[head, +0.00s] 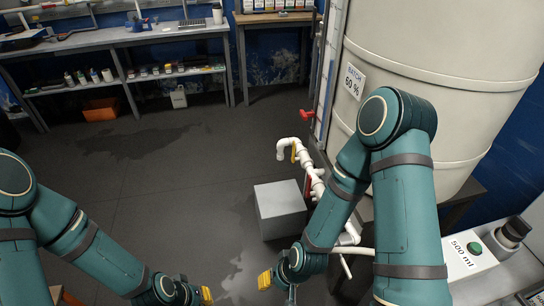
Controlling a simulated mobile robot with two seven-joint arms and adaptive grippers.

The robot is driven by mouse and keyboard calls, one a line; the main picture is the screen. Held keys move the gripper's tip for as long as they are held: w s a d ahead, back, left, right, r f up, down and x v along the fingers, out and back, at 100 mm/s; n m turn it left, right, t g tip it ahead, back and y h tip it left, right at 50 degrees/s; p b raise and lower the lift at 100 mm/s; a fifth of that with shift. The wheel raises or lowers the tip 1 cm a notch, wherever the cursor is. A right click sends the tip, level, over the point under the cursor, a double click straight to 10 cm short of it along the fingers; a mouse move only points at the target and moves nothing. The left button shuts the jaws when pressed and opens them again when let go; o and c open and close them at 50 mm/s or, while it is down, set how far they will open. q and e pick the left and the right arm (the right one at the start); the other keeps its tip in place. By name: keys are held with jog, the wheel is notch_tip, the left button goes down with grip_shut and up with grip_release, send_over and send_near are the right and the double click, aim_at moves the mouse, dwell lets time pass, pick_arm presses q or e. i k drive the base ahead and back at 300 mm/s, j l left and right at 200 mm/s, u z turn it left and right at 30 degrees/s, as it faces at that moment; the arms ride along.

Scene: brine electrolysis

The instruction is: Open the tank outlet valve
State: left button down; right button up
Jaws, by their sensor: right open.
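The large cream tank (445,45) stands at the upper right, with a label reading "BATCH 60 %". White piping (313,180) runs beside its foot, partly hidden by my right arm. It carries a yellow handle (294,152) near its bent spout and a red part lower down. A separate red handle (308,114) sits higher, near the upright gauge. I cannot tell which is the outlet valve. My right gripper (267,280) is open, below and left of the piping, apart from the handles. My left gripper (206,295) is at the bottom edge, mostly cut off; its jaw state is unclear.
A grey block (280,208) stands on the floor beneath the spout. A white box (468,258) marked "500 ml" with a green button is at the lower right. Workbenches (120,37) with bottles line the back wall. The floor at centre left is clear, with dark wet-looking patches.

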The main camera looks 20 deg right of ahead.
aim_at(308, 195)
jog(key=i+j+z, duration=0.1)
jog(key=i+z, duration=0.25)
jog(key=i+j+z, duration=0.1)
jog(key=z, duration=0.25)
jog(key=i+j+z, duration=0.45)
jog(key=z, duration=0.35)
jog(key=i+j+z, duration=0.1)
jog(key=z, duration=0.35)
jog(key=j+z, duration=0.25)
jog(key=z, duration=0.2)
